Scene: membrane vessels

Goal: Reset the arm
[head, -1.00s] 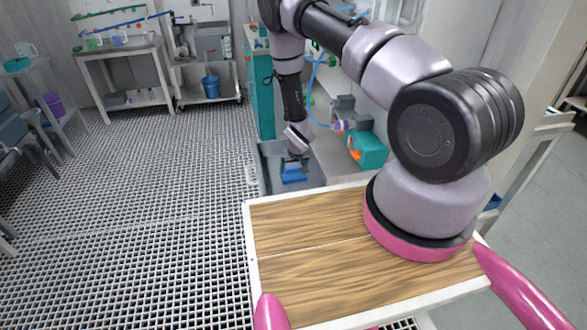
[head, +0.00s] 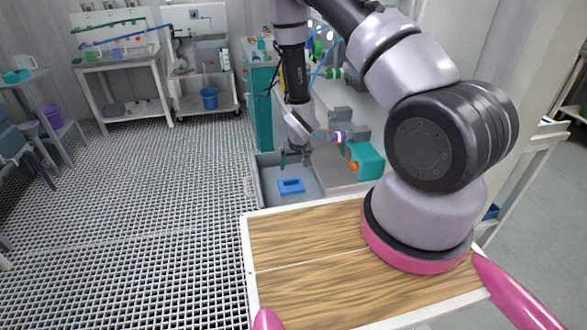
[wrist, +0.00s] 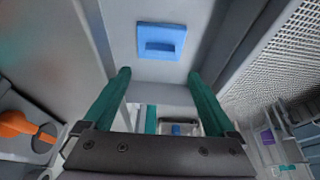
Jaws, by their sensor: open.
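My gripper (head: 295,157) hangs from the arm above a grey basin, beside the teal machine. In the wrist view its two green fingers (wrist: 158,90) stand wide apart with nothing between them. A blue block with a raised handle-like bar (head: 291,186) lies on the basin floor below the gripper, clear of the fingers. It also shows in the wrist view (wrist: 161,41), beyond the fingertips.
The grey basin (head: 268,196) has raised walls around the blue block. A teal and orange device (head: 366,161) stands close to the right of the gripper. A wooden-topped platform (head: 310,235) is in front. The grated floor at left is open.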

